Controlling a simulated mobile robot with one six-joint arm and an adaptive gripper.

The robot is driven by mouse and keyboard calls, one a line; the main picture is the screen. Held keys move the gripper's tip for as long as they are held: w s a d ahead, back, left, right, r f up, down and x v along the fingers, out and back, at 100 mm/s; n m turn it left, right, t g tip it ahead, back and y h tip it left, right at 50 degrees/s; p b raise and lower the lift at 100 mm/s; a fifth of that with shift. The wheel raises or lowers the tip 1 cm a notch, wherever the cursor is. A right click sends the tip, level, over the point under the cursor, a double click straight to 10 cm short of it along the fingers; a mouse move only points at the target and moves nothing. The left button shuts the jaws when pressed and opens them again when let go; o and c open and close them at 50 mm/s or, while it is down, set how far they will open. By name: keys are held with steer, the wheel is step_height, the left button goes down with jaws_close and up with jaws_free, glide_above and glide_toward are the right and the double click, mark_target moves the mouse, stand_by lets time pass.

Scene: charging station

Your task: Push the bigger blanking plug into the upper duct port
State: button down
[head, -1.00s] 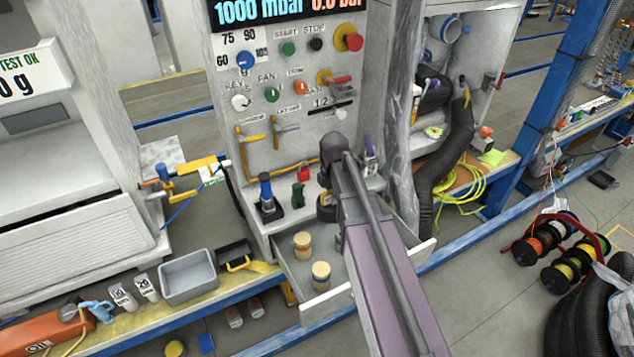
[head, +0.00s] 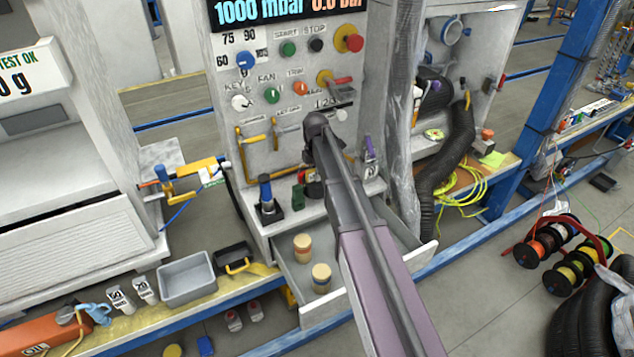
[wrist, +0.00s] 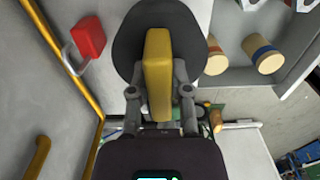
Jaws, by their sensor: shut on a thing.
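The plug in my gripper (wrist: 159,98) has a dark round disc (wrist: 128,45) and a yellow grip bar (wrist: 158,70). The fingers are shut on the yellow bar from both sides. In the head view my arm hides most of the gripper and plug, which hang in front of the control panel (head: 290,150), above the ledge. A round duct port with a blue rim (head: 447,33) is in the upper part of the open cabinet at the right, well apart from the plug.
Below, an open drawer (head: 292,272) holds two tan cylinders (head: 302,248) with coloured bands. A red padlock (wrist: 88,38) and yellow pipe (wrist: 62,55) are close to the plug.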

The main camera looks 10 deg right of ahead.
steer(key=shift+f+b, duration=1.75)
steer(key=shift+f, duration=0.05)
steer(key=shift+f, duration=0.1)
steer(key=c, duration=0.6)
jaws_free()
step_height(320, 180, up, 12)
steer(key=p, duration=1.2)
steer(key=shift+s, duration=0.1)
